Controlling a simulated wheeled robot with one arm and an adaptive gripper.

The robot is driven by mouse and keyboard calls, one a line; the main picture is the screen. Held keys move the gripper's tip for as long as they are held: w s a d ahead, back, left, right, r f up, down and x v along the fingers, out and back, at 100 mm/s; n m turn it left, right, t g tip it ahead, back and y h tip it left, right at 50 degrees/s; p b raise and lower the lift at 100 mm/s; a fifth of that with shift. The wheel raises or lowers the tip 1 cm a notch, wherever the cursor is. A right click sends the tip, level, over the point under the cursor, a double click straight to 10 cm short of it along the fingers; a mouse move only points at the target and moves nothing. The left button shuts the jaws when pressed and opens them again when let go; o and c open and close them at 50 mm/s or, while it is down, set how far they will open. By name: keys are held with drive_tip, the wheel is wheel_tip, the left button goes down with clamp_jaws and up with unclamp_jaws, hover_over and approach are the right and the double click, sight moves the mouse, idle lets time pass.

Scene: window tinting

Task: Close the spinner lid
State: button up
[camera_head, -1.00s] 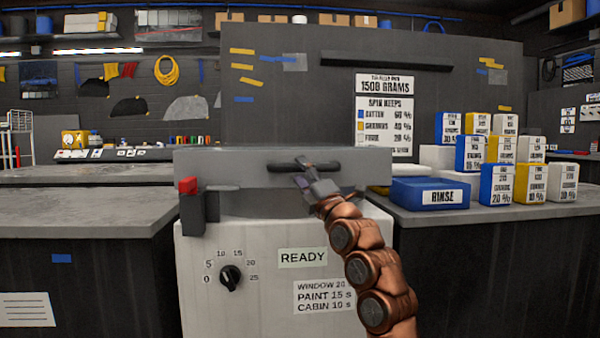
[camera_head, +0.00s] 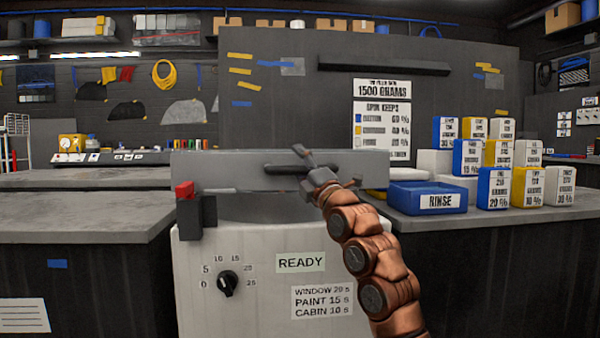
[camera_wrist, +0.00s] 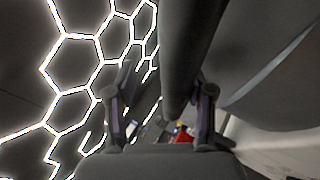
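The spinner lid (camera_head: 220,168) is a grey slab above the white spinner cabinet (camera_head: 200,260). Its broad face is toward me, and a dark round body shows below it; the exact tilt is hard to tell. A black bar handle (camera_head: 283,169) is on the lid face. My gripper (camera_head: 318,168) is at the handle's right end, one finger above it. In the wrist view my gripper (camera_wrist: 160,100) has its fingers spread, with the dark handle bar (camera_wrist: 183,60) running between them, closer to the right finger. A gap shows on the left; contact is unclear.
A red-topped latch block (camera_head: 186,190) stands at the cabinet's left front. A dial (camera_head: 228,285) and a READY label (camera_head: 301,263) are on the cabinet front. A blue RINSE tray (camera_head: 428,197) and several labelled blocks (camera_head: 500,180) stand on the right counter. The left counter (camera_head: 80,215) is clear.

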drive_tip(key=shift+s+r, duration=0.1)
drive_tip(key=shift+r, duration=3.2)
